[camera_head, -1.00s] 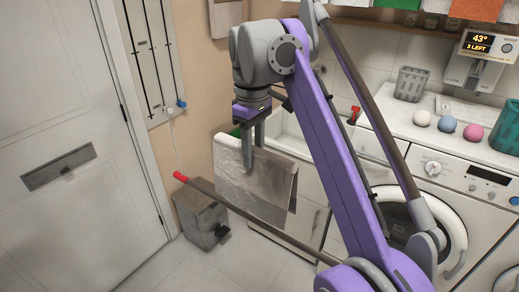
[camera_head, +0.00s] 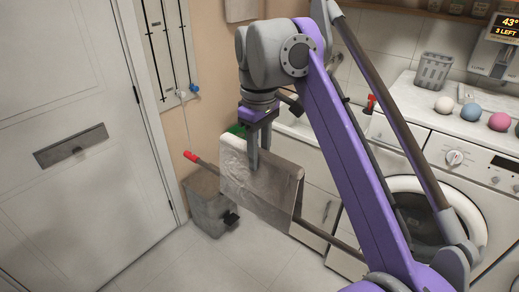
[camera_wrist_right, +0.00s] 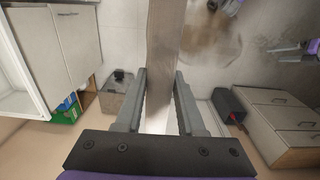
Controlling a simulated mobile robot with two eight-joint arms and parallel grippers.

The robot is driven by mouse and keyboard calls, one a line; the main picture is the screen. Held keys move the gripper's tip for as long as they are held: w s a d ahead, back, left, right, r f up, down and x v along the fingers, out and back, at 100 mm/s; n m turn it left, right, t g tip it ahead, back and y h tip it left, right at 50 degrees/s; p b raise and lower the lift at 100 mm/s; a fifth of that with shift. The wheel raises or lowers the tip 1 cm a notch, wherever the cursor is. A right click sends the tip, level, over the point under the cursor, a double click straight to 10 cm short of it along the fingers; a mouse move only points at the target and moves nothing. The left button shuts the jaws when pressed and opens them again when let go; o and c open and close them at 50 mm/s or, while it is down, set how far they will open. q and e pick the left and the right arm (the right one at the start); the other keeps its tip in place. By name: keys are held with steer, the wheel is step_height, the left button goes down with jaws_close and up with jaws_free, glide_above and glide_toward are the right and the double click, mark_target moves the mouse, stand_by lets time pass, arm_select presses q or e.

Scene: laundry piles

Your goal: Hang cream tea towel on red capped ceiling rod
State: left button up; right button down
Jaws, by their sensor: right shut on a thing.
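The cream tea towel (camera_head: 272,190) looks greyish and hangs folded from my right gripper (camera_head: 253,165), left of centre in the head view. The gripper points down with its fingers shut on the towel's upper part. In the right wrist view, the towel (camera_wrist_right: 165,45) is a narrow band running between the fingers (camera_wrist_right: 160,95). The red-capped rod (camera_head: 345,248) slopes from its red cap (camera_head: 190,156) down to the right. The towel hides the rod's middle; I cannot tell whether the towel touches it. My left gripper is not in view.
A grey bin (camera_head: 207,200) stands on the floor behind the rod's capped end. A white door (camera_head: 75,190) is at the left. The washing machine (camera_head: 475,165) and counter with coloured balls (camera_head: 471,112) are at the right. Floor in front of the towel is clear.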

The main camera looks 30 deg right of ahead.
steer(key=shift+f+b, duration=3)
steer(key=shift+f, duration=2.45)
steer(key=shift+c, duration=2.2)
jaws_free()
step_height(320, 180, up, 11)
steer(key=p, duration=0.3)
steer(key=shift+f, duration=0.1)
